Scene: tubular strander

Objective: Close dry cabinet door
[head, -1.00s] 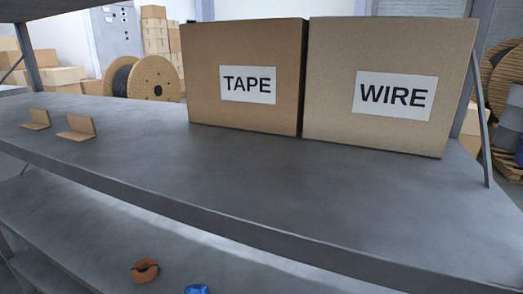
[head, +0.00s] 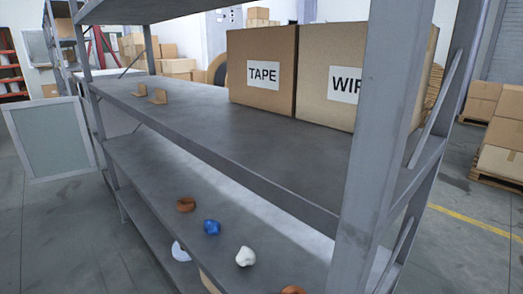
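A flat panel with a pale frame and a greyish pane (head: 52,137) stands at the far left in the head view, beyond the shelf rack. It looks like the dry cabinet door, swung out from a whitish cabinet body (head: 118,112) behind the rack. The rack hides most of that body, so I cannot tell the exact door angle. No handle can be made out. My gripper is not in view.
A grey metal shelf rack (head: 235,125) fills the middle, with an upright post (head: 372,140) close at the right. Boxes marked TAPE (head: 262,68) and WIRE (head: 345,75) sit on it. Floor at the left (head: 60,230) is clear. Pallets with cartons (head: 505,130) stand right.

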